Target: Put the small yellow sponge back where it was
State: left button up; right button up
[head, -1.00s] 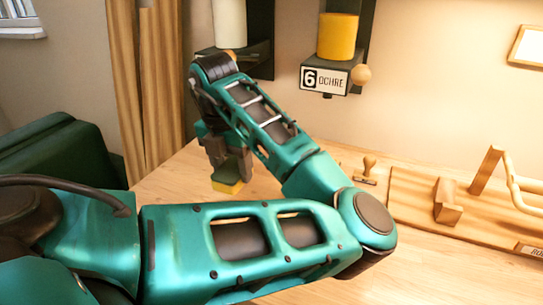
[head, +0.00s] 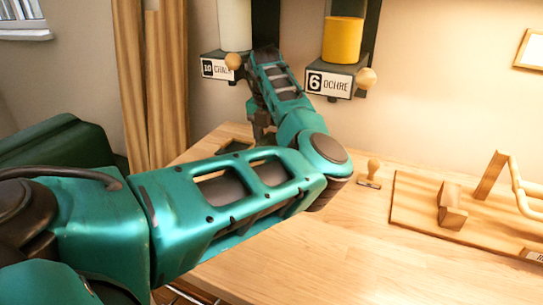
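My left arm reaches across the table from the left, towards the back. Only a dark part of my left gripper (head: 262,122) shows below the wrist, near the back edge of the table. Its fingertips are hidden behind my own forearm and elbow, so I cannot see whether they are open or shut. The small yellow sponge is not visible now. My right gripper is not in view.
An ochre pigment jar (head: 342,40) and a white one (head: 234,25) stand on labelled wall dispensers with wooden knobs. A wooden stamp (head: 373,173) and a wooden board (head: 415,205) with a block and handle lie right. The front table (head: 330,260) is clear.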

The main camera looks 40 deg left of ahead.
aim_at(269, 143)
pick_arm(q)
notch_tip(269, 143, down, 4)
jog(key=shift+f, duration=0.25)
jog(key=shift+w+f, duration=0.15)
jog(key=shift+f, duration=0.3)
jog(key=shift+f, duration=0.15)
jog(key=o, duration=1)
jog(key=r, duration=0.4)
jog(key=s+r, duration=0.1)
jog(key=r, duration=0.7)
jog(key=shift+s+d+r+p, duration=0.15)
jog(key=shift+s+p, duration=0.05)
jog(key=shift+p, duration=0.1)
